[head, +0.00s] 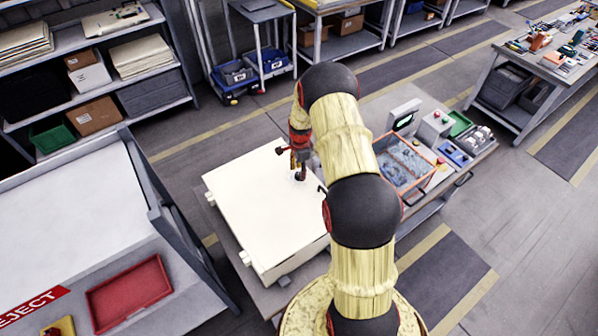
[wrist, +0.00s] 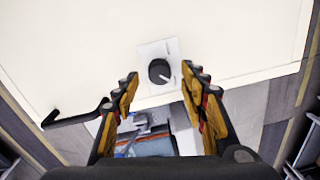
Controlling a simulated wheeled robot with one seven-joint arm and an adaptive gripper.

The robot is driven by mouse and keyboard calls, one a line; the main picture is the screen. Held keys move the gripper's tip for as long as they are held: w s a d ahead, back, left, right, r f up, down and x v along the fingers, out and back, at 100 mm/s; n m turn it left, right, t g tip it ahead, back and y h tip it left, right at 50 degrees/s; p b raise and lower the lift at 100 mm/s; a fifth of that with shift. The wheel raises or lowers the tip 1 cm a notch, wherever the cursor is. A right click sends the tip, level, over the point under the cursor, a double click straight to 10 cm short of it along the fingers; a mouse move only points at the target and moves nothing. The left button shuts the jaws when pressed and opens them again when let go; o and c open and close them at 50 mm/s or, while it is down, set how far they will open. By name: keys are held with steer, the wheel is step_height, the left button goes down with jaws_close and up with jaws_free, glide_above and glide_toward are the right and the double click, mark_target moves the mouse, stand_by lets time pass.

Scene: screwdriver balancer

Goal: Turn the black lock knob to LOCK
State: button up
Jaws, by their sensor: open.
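The black lock knob (wrist: 159,71) is round with a white pointer line and sits on a pale square plate (wrist: 145,53) on a cream panel. In the wrist view its pointer slants toward the lower right. The plate's lettering is too small to read. My gripper (wrist: 160,80) is open, its two fingertips on the left and right of the knob, with gaps on both sides. In the head view my gripper (head: 300,172) is over the right part of the cream cabinet (head: 255,200); the knob cannot be made out there.
A black handle (wrist: 70,119) sticks out left of the knob. In the head view, an orange-rimmed bin (head: 405,160) and small devices stand on the bench right of the cabinet. A sloped reject table with a red tray (head: 130,293) is at the left.

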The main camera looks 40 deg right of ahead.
steer(key=shift+f, duration=0.8)
steer(key=c, duration=0.3)
steer(key=c, duration=0.7)
jaws_close()
